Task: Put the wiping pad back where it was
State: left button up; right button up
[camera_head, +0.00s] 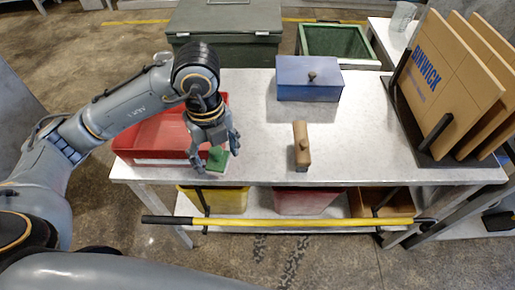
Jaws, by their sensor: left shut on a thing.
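A green pad with a rounded green grip (217,158), which looks like the wiping pad, is at the front left of the white table (265,150), by the right side of the red tray (150,139). My left gripper (215,150) reaches down from above and is shut on the pad's grip. The fingers hide part of the pad, and I cannot tell whether its underside touches the table. My right gripper is not in view.
A blue lidded box (309,80) stands at the back. A brown block with a knob (301,147) stands mid-table. Cardboard panels (446,72) lean in a rack at the right. A yellow bar (290,221) runs along the front, before lower bins. Bare tabletop lies between.

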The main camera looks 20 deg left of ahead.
pick_arm(q)
jog(key=shift+w+r+n, duration=0.15)
jog(key=shift+w+n, duration=0.05)
jog(key=shift+n, duration=0.7)
jog(key=shift+w+d, duration=0.1)
jog(key=shift+w, duration=0.2)
jog(key=w+d+f+p, duration=0.2)
jog(key=w+f, duration=0.1)
jog(key=w, duration=0.4)
jog(key=p, duration=0.2)
send_over(255, 154)
jog(key=f, duration=0.3)
jog(key=s+f, duration=0.1)
jog(key=f, duration=0.1)
jog(key=shift+a+f, duration=0.15)
jog(key=shift+f, duration=0.15)
jog(key=shift+w+f, duration=0.45)
jog(key=shift+f, duration=0.05)
notch_tip(255, 154, down, 3)
jog(key=shift+w+p, duration=0.1)
jog(key=shift+p, duration=0.6)
jog(key=shift+f, duration=0.2)
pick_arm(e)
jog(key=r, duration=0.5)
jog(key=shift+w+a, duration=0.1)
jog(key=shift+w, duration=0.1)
pick_arm(q)
jog(key=shift+f, duration=0.1)
